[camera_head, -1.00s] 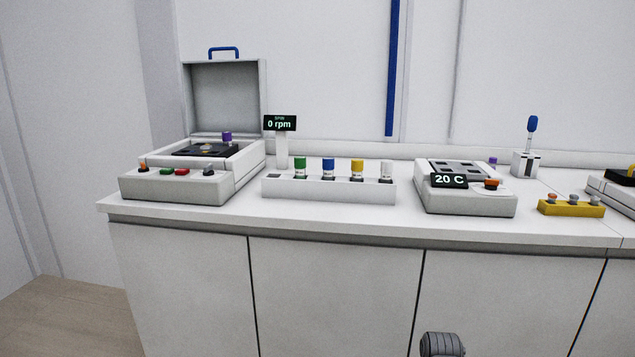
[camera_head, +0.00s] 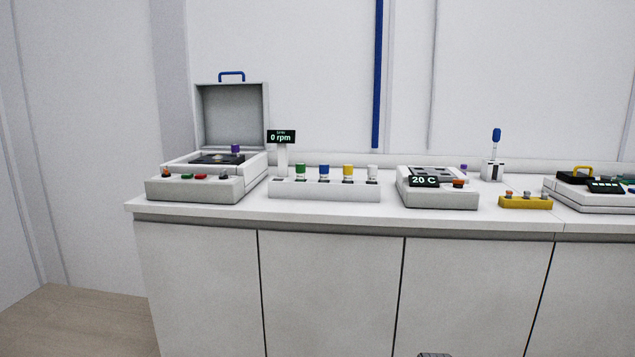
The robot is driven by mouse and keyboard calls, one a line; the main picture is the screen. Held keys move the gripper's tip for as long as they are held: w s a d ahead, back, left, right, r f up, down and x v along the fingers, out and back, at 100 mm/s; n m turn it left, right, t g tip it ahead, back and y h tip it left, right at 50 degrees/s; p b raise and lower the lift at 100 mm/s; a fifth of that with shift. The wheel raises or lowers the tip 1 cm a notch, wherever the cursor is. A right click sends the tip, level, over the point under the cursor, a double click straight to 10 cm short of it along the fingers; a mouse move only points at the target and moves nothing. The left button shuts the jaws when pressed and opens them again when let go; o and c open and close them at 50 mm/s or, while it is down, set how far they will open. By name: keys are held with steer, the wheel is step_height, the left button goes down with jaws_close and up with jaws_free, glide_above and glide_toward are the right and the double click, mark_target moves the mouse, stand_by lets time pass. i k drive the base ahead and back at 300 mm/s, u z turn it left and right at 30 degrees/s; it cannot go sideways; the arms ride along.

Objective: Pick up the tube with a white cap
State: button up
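The tube with a white cap (camera_head: 372,172) stands upright at the right end of a white rack (camera_head: 322,193) on the counter. Tubes with a green cap (camera_head: 300,170), a blue cap (camera_head: 324,171) and a yellow cap (camera_head: 348,171) stand to its left in the same rack. The lower parts of the tubes are hidden in the rack. A small dark grey piece, likely part of my arm, shows at the bottom edge. My gripper's fingers are not in view.
Left of the rack is a centrifuge (camera_head: 195,188) with its lid up and a purple-capped tube in it. A 0 rpm display (camera_head: 281,137) stands behind the rack. Right are a 20 C block (camera_head: 437,200), a yellow button box (camera_head: 525,202) and another device (camera_head: 590,195).

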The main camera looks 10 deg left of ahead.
mark_target(372, 169)
steer(key=u, duration=0.55)
steer(key=i, duration=1)
steer(key=z, duration=0.05)
